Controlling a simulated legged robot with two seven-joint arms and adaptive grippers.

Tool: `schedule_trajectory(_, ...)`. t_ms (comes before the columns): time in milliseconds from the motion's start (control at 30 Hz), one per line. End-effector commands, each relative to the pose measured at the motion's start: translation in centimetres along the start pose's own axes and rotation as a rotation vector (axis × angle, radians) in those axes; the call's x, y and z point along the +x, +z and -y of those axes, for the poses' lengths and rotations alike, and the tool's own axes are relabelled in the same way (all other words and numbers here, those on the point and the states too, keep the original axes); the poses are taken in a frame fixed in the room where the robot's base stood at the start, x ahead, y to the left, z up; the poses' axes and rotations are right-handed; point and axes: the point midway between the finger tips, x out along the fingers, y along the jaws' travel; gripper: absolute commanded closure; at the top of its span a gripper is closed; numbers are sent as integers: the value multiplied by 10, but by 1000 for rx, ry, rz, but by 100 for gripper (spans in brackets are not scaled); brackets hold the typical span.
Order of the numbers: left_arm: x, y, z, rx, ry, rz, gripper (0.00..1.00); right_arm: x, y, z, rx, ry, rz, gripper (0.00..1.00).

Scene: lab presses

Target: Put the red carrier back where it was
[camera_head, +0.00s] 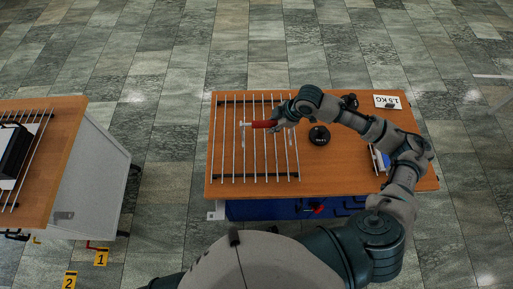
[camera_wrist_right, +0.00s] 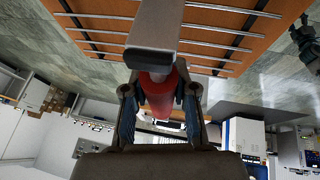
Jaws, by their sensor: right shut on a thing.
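The red carrier (camera_head: 262,124) is a short red cylinder held level above the rack of metal rods (camera_head: 222,150) on the wooden table. In the right wrist view its red body (camera_wrist_right: 158,95) sits between the two fingers, with a grey block with a dark end face beyond it. My right gripper (camera_head: 276,124) is shut on the carrier at its right end; it also shows in the right wrist view (camera_wrist_right: 160,112). I cannot tell whether the carrier touches the rods. My left gripper is not in view.
A black round weight (camera_head: 319,136) lies right of the rack. A sign marked 1.5 KG (camera_head: 391,102) lies at the back right corner of the table (camera_head: 340,178). Another wooden-topped table (camera_head: 66,125) with a rod rack stands left, across a tiled gap.

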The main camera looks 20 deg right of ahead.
Motion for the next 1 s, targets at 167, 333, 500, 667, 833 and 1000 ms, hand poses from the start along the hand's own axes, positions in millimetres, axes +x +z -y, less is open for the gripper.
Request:
schedule_trajectory(167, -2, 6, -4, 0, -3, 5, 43, 8, -24, 33, 0, -1, -10, 100)
schedule_trajectory(333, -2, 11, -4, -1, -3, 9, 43, 14, -38, 55, 3, -1, -10, 100)
schedule_trajectory(500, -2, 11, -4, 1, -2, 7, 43, 17, -47, 64, 3, 0, -7, 100)
schedule_trajectory(667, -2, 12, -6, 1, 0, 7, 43, 27, -53, 75, 4, -1, -2, 100)
schedule_trajectory(833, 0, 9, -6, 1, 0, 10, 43, 50, -43, 80, 5, -1, -2, 100)
schedule_trajectory(1000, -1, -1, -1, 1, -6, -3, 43, 50, -38, 79, 5, 1, -6, 100)
